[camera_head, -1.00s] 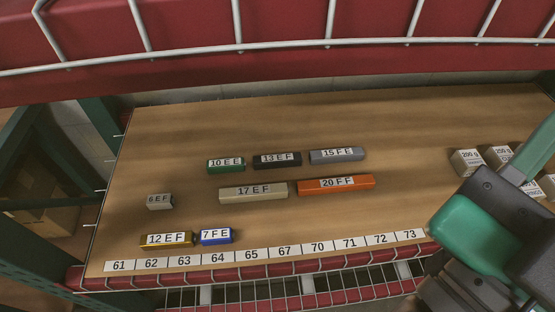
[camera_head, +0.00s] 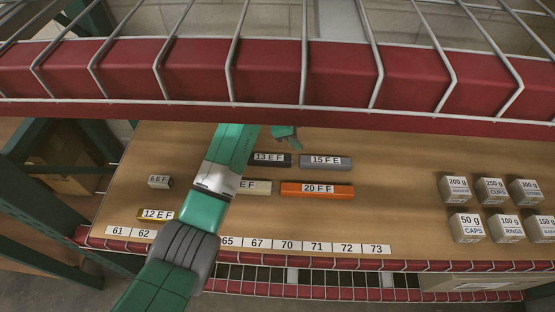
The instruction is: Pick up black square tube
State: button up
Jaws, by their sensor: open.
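The black square tube (camera_head: 272,159), labelled 13 E F, lies on the wooden shelf in the head view, in the back row. My arm crosses in front of its left end. My gripper (camera_head: 294,143) is just behind and above the tube's right end, small in the picture and apart from it as far as I can tell. The jaws are open and hold nothing that I can see.
A grey tube (camera_head: 325,162) lies close to the right of the black one. An orange tube (camera_head: 317,189) and a partly hidden beige tube (camera_head: 257,187) lie in front. Small boxes (camera_head: 467,228) stand at the right. A red shelf beam (camera_head: 330,75) runs above.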

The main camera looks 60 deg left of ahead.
jog(key=g+h, duration=0.1)
jog(key=h, duration=0.1)
send_near(268, 157)
jog(key=shift+d+f, duration=0.15)
jog(key=shift+f, duration=0.5)
jog(key=b+x, duration=0.4)
jog(key=x, duration=0.4)
jog(key=shift+w+d+b, duration=0.15)
jog(key=shift+w+b, duration=0.05)
jog(key=shift+b, duration=0.2)
jog(key=shift+r, duration=0.1)
jog(key=shift+c, duration=0.4)
jog(key=c, duration=1)
